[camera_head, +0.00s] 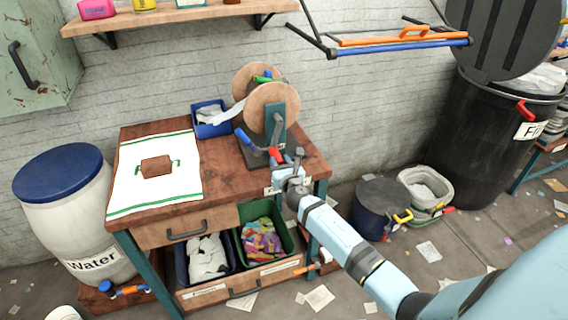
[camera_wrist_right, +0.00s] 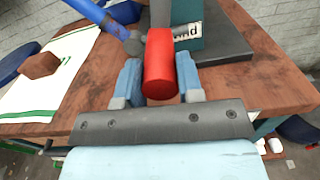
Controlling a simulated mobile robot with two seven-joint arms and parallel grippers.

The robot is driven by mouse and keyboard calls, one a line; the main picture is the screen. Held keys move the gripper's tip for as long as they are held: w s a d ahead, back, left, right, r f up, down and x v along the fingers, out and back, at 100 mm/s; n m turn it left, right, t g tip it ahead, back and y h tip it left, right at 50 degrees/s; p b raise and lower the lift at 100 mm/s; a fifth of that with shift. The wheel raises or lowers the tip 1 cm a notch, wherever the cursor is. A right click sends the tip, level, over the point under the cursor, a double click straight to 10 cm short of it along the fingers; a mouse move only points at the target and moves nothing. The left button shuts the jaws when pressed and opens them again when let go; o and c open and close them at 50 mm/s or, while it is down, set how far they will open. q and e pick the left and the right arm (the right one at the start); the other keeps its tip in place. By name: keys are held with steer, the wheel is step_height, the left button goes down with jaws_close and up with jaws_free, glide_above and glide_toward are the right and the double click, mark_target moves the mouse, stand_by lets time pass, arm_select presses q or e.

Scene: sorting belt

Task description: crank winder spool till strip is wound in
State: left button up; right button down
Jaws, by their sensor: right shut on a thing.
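The winder spool (camera_head: 271,103) has round wooden flanges and stands on a dark base at the right of the wooden table. Its crank has a grey arm (camera_head: 276,132) hanging down and a red handle (camera_head: 276,155) at the low end. A pale strip (camera_head: 231,113) runs from the spool to a blue bin (camera_head: 209,127) on its left. My right gripper (camera_head: 284,165) is at the red handle. In the right wrist view its two fingers (camera_wrist_right: 159,82) stand on either side of the red handle (camera_wrist_right: 159,64), shut on it. My left gripper is not in view.
A blue lever (camera_head: 246,141) sticks out left of the winder base. A white towel (camera_head: 153,185) with a brown block (camera_head: 156,166) covers the table's left half. A water barrel (camera_head: 65,203) stands at left, a black bin (camera_head: 471,140) at right. A shelf (camera_head: 170,18) hangs above.

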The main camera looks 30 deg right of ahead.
steer(key=shift+w+a+r+m+p, duration=0.45)
steer(key=shift+a+r+m+p, duration=0.35)
steer(key=shift+a+r+m, duration=2.25)
steer(key=shift+w+a+r+m+p, duration=0.6)
steer(key=shift+r+m, duration=1.65)
steer(key=shift+m, duration=2.3)
steer(key=s+d+r+m+p, duration=0.1)
steer(key=d+r+m+p, duration=0.4)
steer(key=m, duration=0.6)
step_height(320, 180, up, 4)
steer(key=shift+s+f+m+p, duration=0.25)
steer(key=shift+m+p, duration=0.05)
steer(key=shift+p, duration=0.85)
